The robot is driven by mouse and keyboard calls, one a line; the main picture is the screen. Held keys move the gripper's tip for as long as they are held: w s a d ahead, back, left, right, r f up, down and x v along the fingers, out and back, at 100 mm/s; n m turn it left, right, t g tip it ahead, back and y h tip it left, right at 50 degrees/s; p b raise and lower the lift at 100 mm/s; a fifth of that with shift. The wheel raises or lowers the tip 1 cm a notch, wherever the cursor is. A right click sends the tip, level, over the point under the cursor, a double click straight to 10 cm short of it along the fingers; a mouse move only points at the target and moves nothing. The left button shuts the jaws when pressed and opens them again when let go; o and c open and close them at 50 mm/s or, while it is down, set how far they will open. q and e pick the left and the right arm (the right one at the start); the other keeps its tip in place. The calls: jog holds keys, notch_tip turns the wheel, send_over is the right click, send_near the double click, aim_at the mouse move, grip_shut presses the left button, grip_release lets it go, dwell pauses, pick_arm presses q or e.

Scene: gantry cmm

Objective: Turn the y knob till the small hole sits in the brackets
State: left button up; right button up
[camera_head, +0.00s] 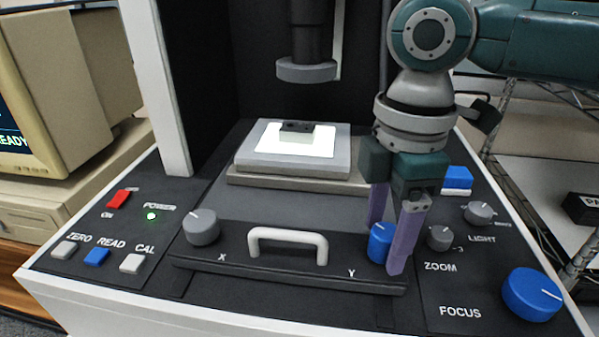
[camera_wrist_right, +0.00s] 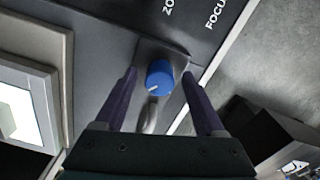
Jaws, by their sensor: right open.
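The blue Y knob (camera_head: 380,243) stands on the front bar by the letter Y, with a white pointer line on it. My right gripper (camera_head: 386,250) points down over it, with its two purple fingers apart on either side of the knob. In the right wrist view the blue knob (camera_wrist_right: 160,78) sits between the open fingertips (camera_wrist_right: 159,73), with gaps showing on both sides. A small dark part (camera_head: 296,127) lies on the lit white stage (camera_head: 265,164). No small hole or brackets can be made out. My left gripper is not in view.
A grey X knob (camera_head: 201,228) and a white handle (camera_head: 288,241) share the front bar. The zoom knob (camera_head: 440,238) and large blue focus knob (camera_head: 532,294) are to the right. A monitor (camera_head: 28,100) reading READY is cut off at left. The lens (camera_head: 307,70) hangs above the stage.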

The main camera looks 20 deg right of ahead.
jog(key=shift+f, duration=0.35)
jog(key=shift+r, duration=0.1)
grip_shut()
dwell(0.3)
